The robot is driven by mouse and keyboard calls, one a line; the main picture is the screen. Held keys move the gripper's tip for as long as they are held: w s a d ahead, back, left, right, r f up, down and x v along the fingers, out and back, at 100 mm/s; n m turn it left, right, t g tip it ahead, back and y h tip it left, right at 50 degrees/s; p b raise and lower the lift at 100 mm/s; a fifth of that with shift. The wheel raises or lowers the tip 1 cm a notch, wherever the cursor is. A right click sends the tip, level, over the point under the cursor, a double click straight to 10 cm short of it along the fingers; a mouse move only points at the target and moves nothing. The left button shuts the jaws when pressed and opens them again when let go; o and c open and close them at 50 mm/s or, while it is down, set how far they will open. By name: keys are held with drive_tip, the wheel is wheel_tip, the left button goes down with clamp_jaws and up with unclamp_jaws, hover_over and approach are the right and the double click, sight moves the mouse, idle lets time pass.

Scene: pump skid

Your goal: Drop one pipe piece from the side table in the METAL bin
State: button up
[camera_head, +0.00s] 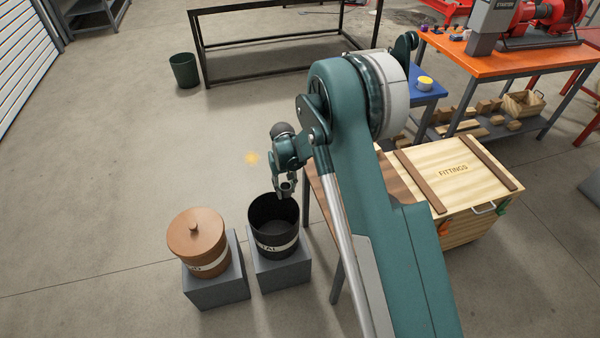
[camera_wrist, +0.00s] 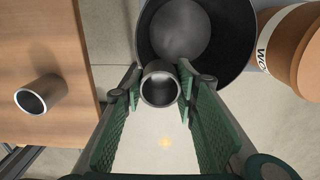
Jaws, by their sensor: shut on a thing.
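My gripper (camera_wrist: 160,85) is shut on a short grey metal pipe piece (camera_wrist: 160,88), gripped between its fingertips. In the head view my gripper (camera_head: 286,188) hangs above the open black METAL bin (camera_head: 275,235), whose label is partly readable. In the wrist view the bin (camera_wrist: 245,50) lies beyond the held pipe piece, and the bin floor shows empty where visible. A second pipe piece (camera_wrist: 41,95) lies on the wooden side table (camera_wrist: 50,60) at the left of the wrist view. In the head view my arm hides most of the table (camera_head: 318,190).
A brown lidded bin (camera_head: 198,243) stands left of the METAL bin, both on grey blocks. A wooden FITTINGS crate (camera_head: 455,175) sits at the right. A dark green bucket (camera_head: 184,70) and a black frame table (camera_head: 290,70) stand behind. Floor at left is clear.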

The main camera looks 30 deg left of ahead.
drive_tip(key=s+f, duration=0.1)
drive_tip(key=s, duration=0.6)
drive_tip(key=shift+s+a, duration=0.15)
drive_tip(key=shift+s, duration=0.1)
drive_tip(key=shift+f, duration=0.15)
drive_tip(key=shift+f+b, duration=0.5)
drive_tip(key=shift+f, duration=2.45)
drive_tip(key=o, duration=1)
drive_tip(key=shift+r, duration=0.15)
drive_tip(key=shift+r, duration=5.9)
